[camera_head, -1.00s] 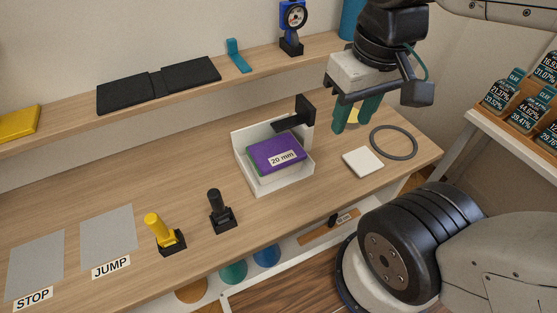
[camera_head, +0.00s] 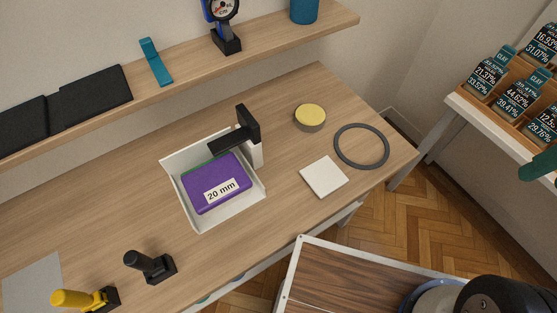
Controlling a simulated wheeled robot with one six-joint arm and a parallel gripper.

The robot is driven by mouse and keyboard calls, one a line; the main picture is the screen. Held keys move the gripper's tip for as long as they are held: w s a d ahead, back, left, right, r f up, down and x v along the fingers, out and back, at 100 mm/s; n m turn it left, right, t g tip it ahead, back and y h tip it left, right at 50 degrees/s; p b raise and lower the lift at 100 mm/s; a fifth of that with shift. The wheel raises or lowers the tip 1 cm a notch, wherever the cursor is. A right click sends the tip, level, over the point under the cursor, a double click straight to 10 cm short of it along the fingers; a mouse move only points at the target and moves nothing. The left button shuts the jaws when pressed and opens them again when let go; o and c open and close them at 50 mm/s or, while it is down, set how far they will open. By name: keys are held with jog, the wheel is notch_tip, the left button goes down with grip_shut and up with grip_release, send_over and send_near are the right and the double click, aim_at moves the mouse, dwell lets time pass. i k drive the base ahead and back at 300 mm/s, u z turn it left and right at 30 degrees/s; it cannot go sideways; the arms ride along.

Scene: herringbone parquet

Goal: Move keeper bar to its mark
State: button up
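No part is labelled keeper bar. A black bar (camera_head: 229,141) reaches left from a black upright plate (camera_head: 248,122) at the back right of a white tray (camera_head: 214,220); it may be the keeper bar. Its tip lies over the back of the tray, near a purple block (camera_head: 218,187) labelled "20 mm"; I cannot tell whether they touch. I cannot make out a mark for it.
A white square (camera_head: 324,177), a grey ring (camera_head: 361,147) and a yellow-topped puck (camera_head: 310,117) lie right of the tray. Black (camera_head: 150,267) and yellow (camera_head: 85,299) levers stand front left. A shelf (camera_head: 190,79) runs along the back. A side table (camera_head: 500,130) holds labelled boxes.

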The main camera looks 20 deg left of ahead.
aim_at(249, 129)
jog(key=z, duration=0.3)
jog(key=k, duration=0.8)
jog(key=u, duration=1.4)
jog(key=i, duration=0.5)
jog(key=u, duration=0.05)
